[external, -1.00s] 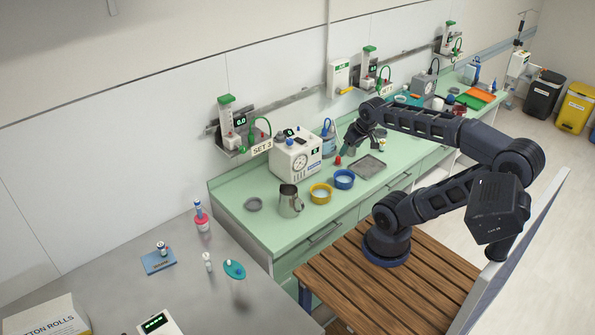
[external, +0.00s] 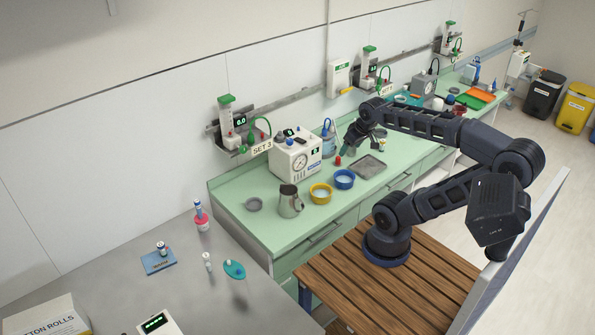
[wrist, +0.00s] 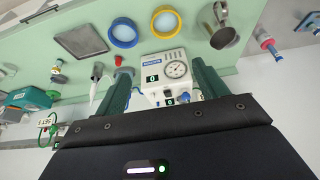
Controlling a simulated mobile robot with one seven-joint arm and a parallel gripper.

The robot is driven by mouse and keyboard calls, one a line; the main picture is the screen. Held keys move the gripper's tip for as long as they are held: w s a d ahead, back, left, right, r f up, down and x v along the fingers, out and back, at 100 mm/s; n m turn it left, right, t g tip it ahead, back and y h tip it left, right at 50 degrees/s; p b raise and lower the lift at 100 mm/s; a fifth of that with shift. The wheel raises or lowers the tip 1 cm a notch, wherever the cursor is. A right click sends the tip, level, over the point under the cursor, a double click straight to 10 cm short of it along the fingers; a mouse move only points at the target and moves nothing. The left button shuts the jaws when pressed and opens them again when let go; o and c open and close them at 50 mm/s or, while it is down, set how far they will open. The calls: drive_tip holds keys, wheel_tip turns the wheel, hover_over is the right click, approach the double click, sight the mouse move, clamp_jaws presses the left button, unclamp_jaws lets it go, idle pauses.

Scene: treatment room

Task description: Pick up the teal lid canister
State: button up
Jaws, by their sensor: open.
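My gripper (external: 350,143) is over the counter just right of this jar, pointing down and left. In the wrist view my gripper (wrist: 163,80) has its two dark green fingers apart, with nothing held between them. The white gauge unit shows beyond the gap. I cannot pick out the jar surely in the wrist view.
The white gauge unit (external: 297,155), blue bowl (external: 344,180), yellow bowl (external: 320,194), metal jug (external: 289,203) and grey tray (external: 368,167) stand close by on the counter. A small red-topped item (external: 338,160) sits below my gripper. Wall units hang behind.

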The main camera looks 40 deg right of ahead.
drive_tip(key=shift+o, duration=0.9)
drive_tip(key=shift+w, duration=0.1)
